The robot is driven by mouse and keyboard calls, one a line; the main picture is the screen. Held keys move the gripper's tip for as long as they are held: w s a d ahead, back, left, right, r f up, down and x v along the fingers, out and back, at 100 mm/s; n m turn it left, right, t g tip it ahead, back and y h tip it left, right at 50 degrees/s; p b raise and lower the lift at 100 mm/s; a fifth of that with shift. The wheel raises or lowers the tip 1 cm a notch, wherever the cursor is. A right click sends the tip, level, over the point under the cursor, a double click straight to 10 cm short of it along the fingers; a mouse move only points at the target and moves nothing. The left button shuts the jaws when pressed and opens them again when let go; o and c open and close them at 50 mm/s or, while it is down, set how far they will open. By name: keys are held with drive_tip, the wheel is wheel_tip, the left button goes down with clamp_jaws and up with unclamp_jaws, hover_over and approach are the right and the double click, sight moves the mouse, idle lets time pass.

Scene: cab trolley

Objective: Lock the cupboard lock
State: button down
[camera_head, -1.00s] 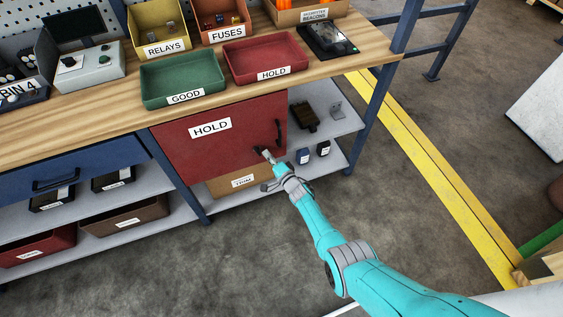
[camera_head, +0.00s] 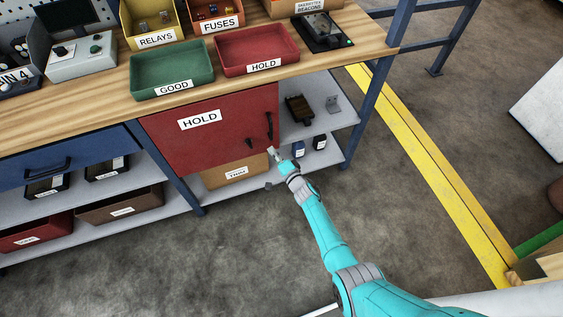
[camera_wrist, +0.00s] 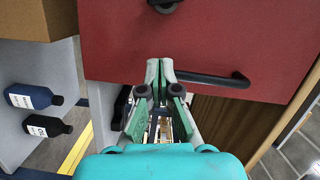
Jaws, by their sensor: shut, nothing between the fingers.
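The red cupboard door (camera_head: 205,140), labelled HOLD, is closed under the bench. Its black bar handle (camera_head: 269,127) stands near the right edge, and also shows in the wrist view (camera_wrist: 215,79). A small dark lock knob (camera_head: 249,143) sits left of the handle's lower end. In the wrist view the lock (camera_wrist: 165,5) is cut off by the top edge, so its turn cannot be told. My gripper (camera_head: 273,153) is shut and empty, just off the door's lower right corner. Its fingertips (camera_wrist: 160,70) are near the handle's end, apart from the lock.
Below the cupboard is a cardboard box (camera_head: 235,173). Small bottles (camera_head: 319,142) stand on the shelf (camera_head: 340,115) to the right, close to my gripper. A blue bench leg (camera_head: 362,115) is farther right. The floor in front is clear.

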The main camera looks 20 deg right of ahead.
drive_tip(key=shift+v, duration=2.8)
drive_tip(key=shift+s+a, duration=0.1)
